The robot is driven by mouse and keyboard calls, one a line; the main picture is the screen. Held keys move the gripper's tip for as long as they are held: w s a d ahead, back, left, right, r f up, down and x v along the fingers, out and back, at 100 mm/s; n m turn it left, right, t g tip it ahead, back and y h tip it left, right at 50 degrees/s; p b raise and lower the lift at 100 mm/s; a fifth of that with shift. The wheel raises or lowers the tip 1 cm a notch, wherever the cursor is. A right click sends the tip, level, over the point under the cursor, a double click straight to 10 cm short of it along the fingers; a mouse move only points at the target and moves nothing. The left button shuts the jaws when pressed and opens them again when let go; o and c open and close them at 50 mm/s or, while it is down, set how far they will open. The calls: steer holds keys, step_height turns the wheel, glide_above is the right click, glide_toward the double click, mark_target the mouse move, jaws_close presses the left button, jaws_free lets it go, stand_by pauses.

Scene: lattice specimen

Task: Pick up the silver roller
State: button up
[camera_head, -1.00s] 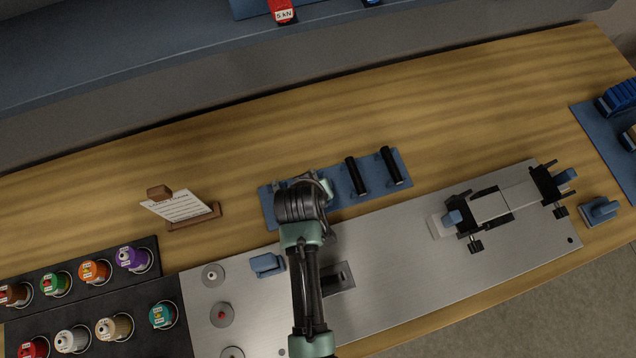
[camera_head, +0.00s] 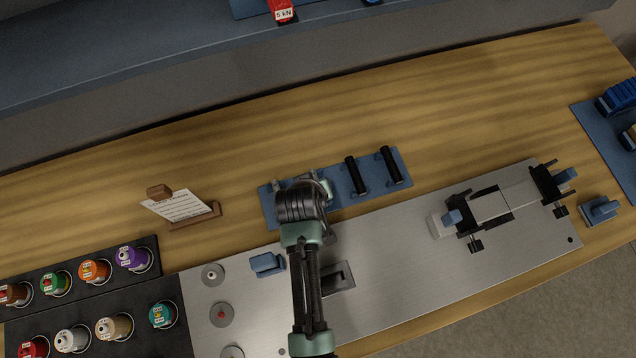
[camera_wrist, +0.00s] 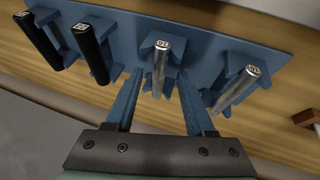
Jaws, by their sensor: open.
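Two silver rollers show in the wrist view, resting in holders on a blue rack (camera_wrist: 215,45). One silver roller (camera_wrist: 158,68) lies between the spread fingers of my gripper (camera_wrist: 160,84), with visible room on both sides. The other silver roller (camera_wrist: 235,88) is to the right, outside the fingers. My gripper is open and empty. In the head view, my arm's end covers the left part of the blue rack (camera_head: 267,207) and largely hides the silver rollers there.
Two black rollers, (camera_head: 356,175) and (camera_head: 391,165), sit on the rack's right half in the head view. A metal plate (camera_head: 400,255) with a clamp fixture (camera_head: 490,208) lies to the right. A note stand (camera_head: 195,215) and several coloured spools (camera_head: 132,258) are to the left.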

jaws_close()
stand_by(0.4)
